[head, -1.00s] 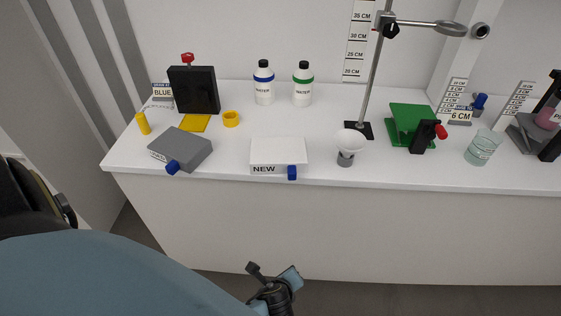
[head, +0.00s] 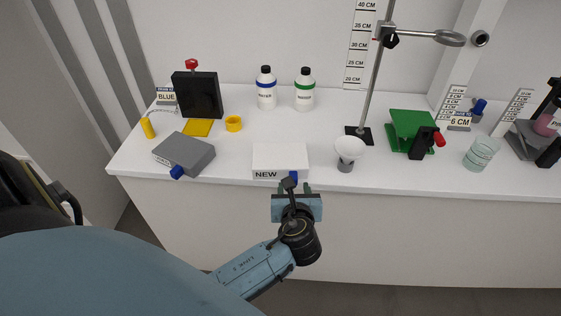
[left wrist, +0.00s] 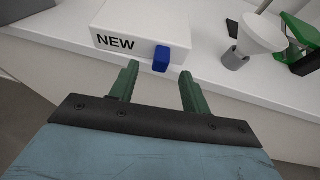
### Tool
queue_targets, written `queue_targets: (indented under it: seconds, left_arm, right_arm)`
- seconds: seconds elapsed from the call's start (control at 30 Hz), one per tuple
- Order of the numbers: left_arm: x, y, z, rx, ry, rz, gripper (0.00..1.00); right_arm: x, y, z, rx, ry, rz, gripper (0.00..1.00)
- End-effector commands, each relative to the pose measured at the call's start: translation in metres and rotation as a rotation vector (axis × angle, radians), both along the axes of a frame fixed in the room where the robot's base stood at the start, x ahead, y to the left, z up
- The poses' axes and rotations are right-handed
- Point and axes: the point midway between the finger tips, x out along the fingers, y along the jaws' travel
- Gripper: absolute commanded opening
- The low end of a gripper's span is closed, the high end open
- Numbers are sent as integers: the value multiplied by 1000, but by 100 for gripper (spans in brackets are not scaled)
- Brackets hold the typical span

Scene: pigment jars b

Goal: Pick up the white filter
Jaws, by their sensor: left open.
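A white cone-shaped piece (head: 350,149), which may be the white filter, sits wide end up in a small grey holder (head: 345,166) near the table's front edge. It also shows at the upper right of the left wrist view (left wrist: 262,34). A white box marked NEW (head: 280,157) with a blue knob (left wrist: 161,58) stands to its left; whatever is inside is hidden. My left gripper (left wrist: 158,70) is open and empty, its green fingers pointing at the box's front around the knob's line. In the head view, the gripper (head: 296,189) is just in front of the box. My right gripper is out of view.
A grey box (head: 184,152) with a blue knob stands at left. A metal stand (head: 373,95) with a ring rises behind the cone. A green block (head: 408,128) and a glass beaker (head: 481,153) stand to the right. Two bottles (head: 304,92) stand at the back.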

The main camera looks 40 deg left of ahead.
Motion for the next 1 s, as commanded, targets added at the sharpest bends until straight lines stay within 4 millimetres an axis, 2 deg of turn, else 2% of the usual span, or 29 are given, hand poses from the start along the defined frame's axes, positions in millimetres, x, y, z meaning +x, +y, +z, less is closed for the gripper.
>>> queue_targets:
  seconds: [0.17, 0.4, 0.7, 0.77, 1.0]
  left_arm:
    - [11, 7, -7, 0, 0, 0, 47]
    - [36, 24, -23, 0, 0, -1, 47]
    - [41, 27, -25, -3, 1, -1, 47]
    - [41, 27, -25, -3, 1, -1, 42]
    - [40, 27, -25, -3, 1, -1, 11]
  right_arm:
    - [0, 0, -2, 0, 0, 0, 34]
    - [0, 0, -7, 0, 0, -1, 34]
    - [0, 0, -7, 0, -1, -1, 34]
    - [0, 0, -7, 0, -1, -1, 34]
    - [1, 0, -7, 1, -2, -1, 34]
